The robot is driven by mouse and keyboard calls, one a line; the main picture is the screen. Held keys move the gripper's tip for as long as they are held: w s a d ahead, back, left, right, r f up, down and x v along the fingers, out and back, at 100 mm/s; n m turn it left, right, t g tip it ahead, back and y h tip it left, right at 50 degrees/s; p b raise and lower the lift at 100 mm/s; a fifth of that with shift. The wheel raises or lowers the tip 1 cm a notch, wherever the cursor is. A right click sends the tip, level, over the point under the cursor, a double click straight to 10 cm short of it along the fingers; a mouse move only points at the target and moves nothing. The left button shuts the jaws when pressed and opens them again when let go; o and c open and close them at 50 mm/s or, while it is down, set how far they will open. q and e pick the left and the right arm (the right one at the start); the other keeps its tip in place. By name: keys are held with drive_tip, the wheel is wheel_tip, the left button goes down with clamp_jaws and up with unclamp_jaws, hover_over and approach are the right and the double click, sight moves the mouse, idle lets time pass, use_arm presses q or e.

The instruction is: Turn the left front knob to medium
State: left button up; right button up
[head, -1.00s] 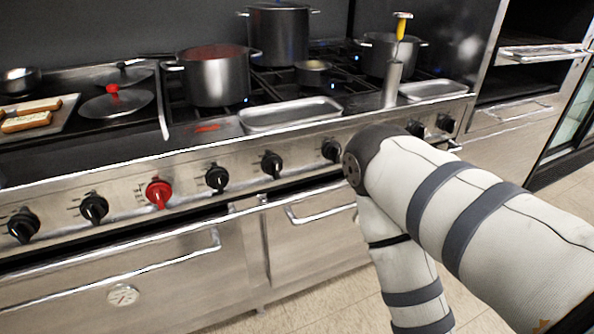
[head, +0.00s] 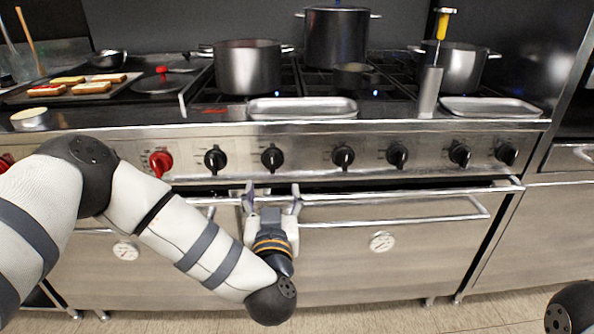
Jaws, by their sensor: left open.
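A row of several knobs runs along the steel front panel of the range. Black knobs include one at left (head: 215,159), one above my gripper (head: 272,158) and one to its right (head: 343,156). A red knob (head: 161,163) is farther left. Labels are too small to read, so I cannot tell which knob is the left front one. My left gripper (head: 272,190) points up at the panel, open and empty, its fingers spread just below the black knob and apart from it. My right gripper is out of view.
Oven door handles (head: 400,219) run below the panel, close to my left gripper. Pots (head: 248,68), a steel tray (head: 302,108) and a steel cylinder (head: 429,92) stand on the range top. A board with bread (head: 90,88) lies at left.

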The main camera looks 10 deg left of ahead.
sight(272, 166)
use_arm(q)
drive_tip(key=x, duration=0.5)
drive_tip(key=b+x, duration=0.1)
drive_tip(key=x, duration=0.4)
drive_tip(key=shift+w+a+f, duration=0.15)
drive_tip(key=shift+w+a, duration=0.15)
drive_tip(key=shift+w, duration=0.25)
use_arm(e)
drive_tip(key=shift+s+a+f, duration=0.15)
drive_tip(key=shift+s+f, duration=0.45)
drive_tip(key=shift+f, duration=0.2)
use_arm(q)
drive_tip(key=shift+c, duration=0.6)
drive_tip(key=c, duration=1.1)
